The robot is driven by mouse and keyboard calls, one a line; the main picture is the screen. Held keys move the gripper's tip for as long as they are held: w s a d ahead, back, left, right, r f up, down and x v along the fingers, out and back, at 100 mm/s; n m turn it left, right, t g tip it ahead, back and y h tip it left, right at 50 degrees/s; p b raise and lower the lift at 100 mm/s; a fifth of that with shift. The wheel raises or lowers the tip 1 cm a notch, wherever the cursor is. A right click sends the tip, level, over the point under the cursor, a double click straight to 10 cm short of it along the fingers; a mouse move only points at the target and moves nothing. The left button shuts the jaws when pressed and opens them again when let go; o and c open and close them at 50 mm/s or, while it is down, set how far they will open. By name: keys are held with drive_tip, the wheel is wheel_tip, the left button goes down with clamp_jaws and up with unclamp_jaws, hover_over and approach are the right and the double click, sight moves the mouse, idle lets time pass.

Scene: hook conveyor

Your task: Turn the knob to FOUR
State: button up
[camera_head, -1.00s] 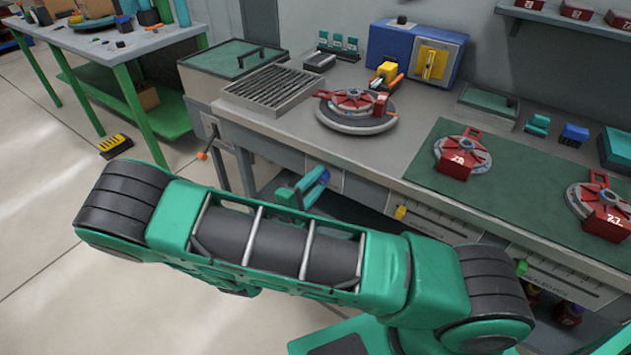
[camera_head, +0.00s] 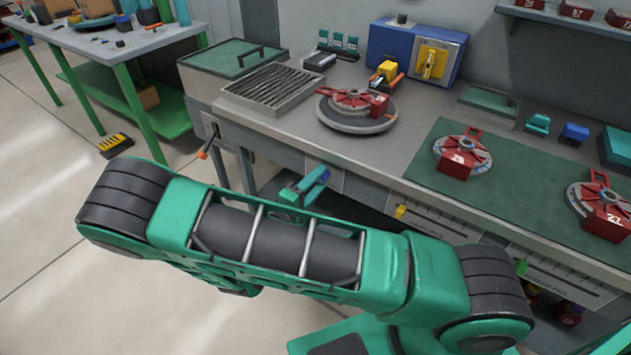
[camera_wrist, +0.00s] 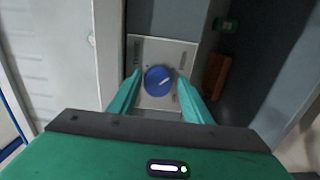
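The blue round knob (camera_wrist: 158,80) sits on a pale square panel (camera_wrist: 165,50) in the wrist view. A light pointer mark on it slants toward the upper right. Small markings on the panel are too blurred to read. My gripper (camera_wrist: 160,88) is open, with one teal finger on each side of the knob and gaps showing between fingers and knob. In the head view my gripper (camera_head: 311,186) is small, at the bench front below the worktop. The knob is hard to tell apart from it there.
The worktop above holds a grey turntable with a red part (camera_head: 355,108), a green mat (camera_head: 430,150) and a blue box with a yellow switch (camera_head: 433,64). An orange-tipped lever (camera_head: 207,150) sticks out at the bench's left.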

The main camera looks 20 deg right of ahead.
drive_tip(key=shift+o, duration=0.5)
drive_tip(key=v, duration=1)
drive_tip(key=shift+s+a, duration=0.2)
drive_tip(key=shift+a, duration=0.15)
drive_tip(key=shift+s, duration=0.1)
